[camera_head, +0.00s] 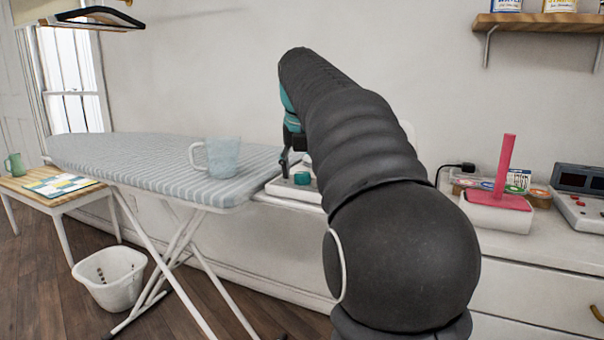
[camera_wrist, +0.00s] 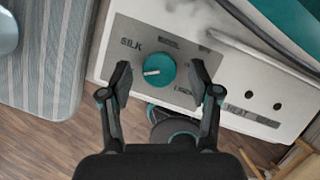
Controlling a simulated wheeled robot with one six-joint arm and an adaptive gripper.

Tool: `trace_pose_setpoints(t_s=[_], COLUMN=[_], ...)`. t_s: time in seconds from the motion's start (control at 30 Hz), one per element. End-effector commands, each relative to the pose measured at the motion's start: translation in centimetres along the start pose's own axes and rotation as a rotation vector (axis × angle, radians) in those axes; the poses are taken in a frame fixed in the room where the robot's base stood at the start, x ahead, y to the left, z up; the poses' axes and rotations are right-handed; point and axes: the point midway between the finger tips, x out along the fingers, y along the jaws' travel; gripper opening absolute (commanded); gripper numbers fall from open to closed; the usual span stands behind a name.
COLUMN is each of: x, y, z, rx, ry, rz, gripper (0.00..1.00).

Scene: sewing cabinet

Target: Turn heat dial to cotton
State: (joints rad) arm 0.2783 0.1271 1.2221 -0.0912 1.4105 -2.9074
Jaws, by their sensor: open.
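The teal heat dial (camera_wrist: 159,70) sits on a grey plate of the white control panel (camera_wrist: 125,30), and its white pointer line points left in the wrist view. "SILK" is printed at its upper left and "LINEN" seems to be at its lower right; a label above is too small to read. My gripper (camera_wrist: 160,78) is open, with one finger on each side of the dial and gaps visible; contact cannot be told. In the head view the dial (camera_head: 302,178) shows beside my gripper (camera_head: 289,165), partly hidden by my arm.
A striped ironing board (camera_head: 120,155) with a glass mug (camera_head: 222,158) stands left of the panel. A pink-handled item (camera_head: 503,175) and a device with dark displays (camera_head: 580,190) are on the cabinet at right. A white basket (camera_head: 112,280) stands on the floor.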

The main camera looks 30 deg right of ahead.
Motion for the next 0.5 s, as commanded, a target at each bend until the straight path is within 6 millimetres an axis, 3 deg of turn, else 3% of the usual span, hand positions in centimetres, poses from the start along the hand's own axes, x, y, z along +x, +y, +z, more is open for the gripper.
trace_pose_setpoints(t_s=[0.37, 0.5], x=[0.46, 0.45], y=[-0.01, 0.0], z=[0.0, 0.0], rx=[0.0, 0.0], ry=[0.0, 0.0], rz=[0.0, 0.0], gripper=[0.62, 0.27])
